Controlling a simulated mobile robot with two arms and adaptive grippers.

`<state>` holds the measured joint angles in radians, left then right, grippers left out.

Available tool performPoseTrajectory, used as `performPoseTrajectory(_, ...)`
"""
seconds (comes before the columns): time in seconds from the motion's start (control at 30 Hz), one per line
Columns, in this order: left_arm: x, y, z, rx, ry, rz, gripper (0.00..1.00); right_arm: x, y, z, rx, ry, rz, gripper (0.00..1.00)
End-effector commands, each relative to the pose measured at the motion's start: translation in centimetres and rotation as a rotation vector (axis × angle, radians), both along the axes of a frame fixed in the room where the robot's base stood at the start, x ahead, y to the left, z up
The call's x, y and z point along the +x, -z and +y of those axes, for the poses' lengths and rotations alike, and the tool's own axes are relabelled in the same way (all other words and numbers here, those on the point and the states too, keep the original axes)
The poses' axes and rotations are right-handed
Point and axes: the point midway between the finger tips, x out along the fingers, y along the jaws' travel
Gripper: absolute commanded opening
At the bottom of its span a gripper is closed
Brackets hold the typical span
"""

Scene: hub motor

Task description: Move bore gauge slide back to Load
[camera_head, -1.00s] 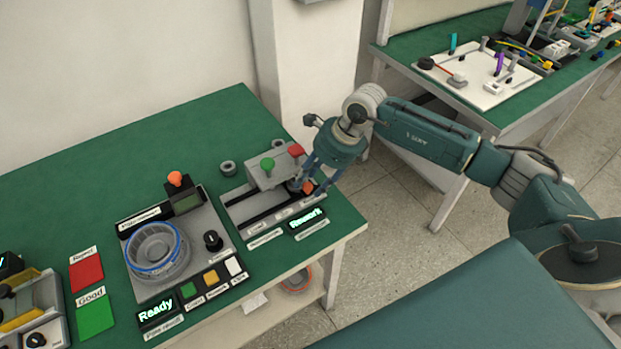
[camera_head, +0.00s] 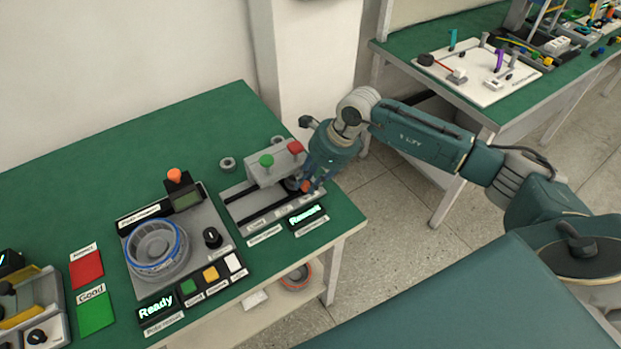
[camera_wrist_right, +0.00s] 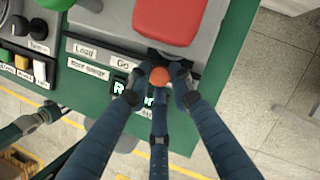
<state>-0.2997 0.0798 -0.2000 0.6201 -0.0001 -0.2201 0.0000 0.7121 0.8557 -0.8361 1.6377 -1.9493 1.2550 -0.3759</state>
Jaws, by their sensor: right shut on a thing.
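The bore gauge (camera_head: 235,203) is a grey fixture with a dark slide rail, at the right end of the green bench. A small slide knob with an orange top (camera_wrist_right: 160,76) is at the right end of the rail, beyond the Load label (camera_wrist_right: 84,50) and the Go label (camera_wrist_right: 124,63). My right gripper (camera_head: 304,186) is shut on this slide knob, its fingers around it in the right wrist view. The display (camera_head: 306,215) appears to read Rework, partly covered in the wrist view. My left gripper is not seen.
A grey tester with a round blue-rimmed ring (camera_head: 154,248) and a Ready display (camera_head: 156,306) stands left of the gauge. A small dark ring (camera_head: 227,164) lies behind the gauge. Red (camera_head: 87,269) and green (camera_head: 95,312) pads lie further left. The bench's right edge is close.

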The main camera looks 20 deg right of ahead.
Motion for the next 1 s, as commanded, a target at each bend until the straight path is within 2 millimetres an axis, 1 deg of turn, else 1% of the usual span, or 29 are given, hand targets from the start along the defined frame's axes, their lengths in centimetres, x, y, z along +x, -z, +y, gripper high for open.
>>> performPoseTrajectory(0.03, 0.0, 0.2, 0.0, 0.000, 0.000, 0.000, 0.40, 0.1, -0.1, 0.9, 0.006, -0.004, -0.007, 0.00)
performPoseTrajectory(0.17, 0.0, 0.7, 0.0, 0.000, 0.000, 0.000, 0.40, -0.2, -0.2, 3.2, 0.009, -0.007, -0.009, 0.00)
performPoseTrajectory(0.4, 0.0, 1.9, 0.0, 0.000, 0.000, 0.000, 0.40, -0.9, -0.2, 8.6, 0.011, -0.008, -0.012, 0.00)
performPoseTrajectory(0.6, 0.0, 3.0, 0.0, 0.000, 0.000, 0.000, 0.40, -1.4, -0.3, 12.4, 0.012, -0.006, -0.012, 0.00)
performPoseTrajectory(0.7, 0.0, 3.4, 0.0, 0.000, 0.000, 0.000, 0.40, -1.5, -0.3, 13.8, 0.011, -0.005, -0.014, 0.00)
performPoseTrajectory(0.8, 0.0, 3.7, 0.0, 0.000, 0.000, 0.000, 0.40, -1.7, -0.4, 14.8, 0.011, -0.002, -0.012, 0.00)
performPoseTrajectory(1.0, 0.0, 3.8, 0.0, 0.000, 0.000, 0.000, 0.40, -1.7, -0.6, 15.7, 0.011, -0.001, -0.015, 0.00)
